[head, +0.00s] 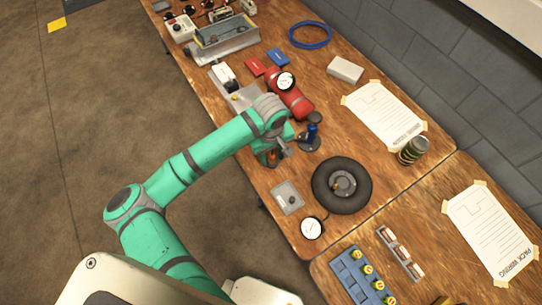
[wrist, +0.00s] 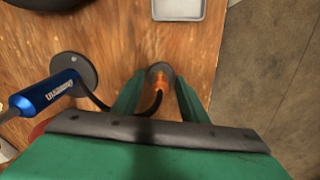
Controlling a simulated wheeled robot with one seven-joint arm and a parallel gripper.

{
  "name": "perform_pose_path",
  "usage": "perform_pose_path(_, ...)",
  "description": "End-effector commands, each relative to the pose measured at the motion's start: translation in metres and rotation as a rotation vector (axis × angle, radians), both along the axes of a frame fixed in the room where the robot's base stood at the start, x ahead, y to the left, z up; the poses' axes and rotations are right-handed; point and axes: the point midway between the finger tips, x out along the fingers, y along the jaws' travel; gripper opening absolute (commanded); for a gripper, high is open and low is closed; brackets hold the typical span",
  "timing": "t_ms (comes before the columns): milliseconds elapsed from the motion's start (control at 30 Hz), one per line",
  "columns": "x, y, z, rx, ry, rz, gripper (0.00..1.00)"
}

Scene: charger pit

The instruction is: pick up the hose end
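The hose end (wrist: 158,84) is an orange fitting in the wrist view, standing at a small round grey base on the wooden bench. A black hose runs from it behind my gripper, toward a blue pump (wrist: 48,92) on a round dark base. My gripper (wrist: 158,92) is open, with one green finger on each side of the hose end. I cannot tell whether either finger touches it. In the head view a bit of orange at the hose end (head: 272,156) shows beside my gripper (head: 274,152), largely covered by it. The blue pump (head: 312,133) stands just right of it.
A black tyre (head: 325,199) and a small grey tray (head: 287,197) lie nearby on the bench (head: 258,182). A round gauge (head: 312,228) is at the front. A red tank (head: 295,102) with a gauge lies behind my gripper. The bench's edge is close on the left.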

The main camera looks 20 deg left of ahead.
Motion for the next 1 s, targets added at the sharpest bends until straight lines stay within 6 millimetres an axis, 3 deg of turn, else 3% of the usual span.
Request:
perform_pose_path(33, 0.0, 0.0, 0.0, 0.0, 0.0, 0.0, 0.28)
perform_pose_path(167, 0.0, 0.0, 0.0, 0.0, 0.0, 0.0, 0.0)
perform_pose_path(667, 0.001, 0.0, 0.011, 0.0, -0.001, 0.0, 0.0)
perform_pose_path(833, 0.001, 0.0, 0.034, 0.001, -0.002, -0.002, 0.0)
perform_pose_path(1000, -0.026, 0.012, 0.065, 0.001, -0.003, 0.001, 0.0)
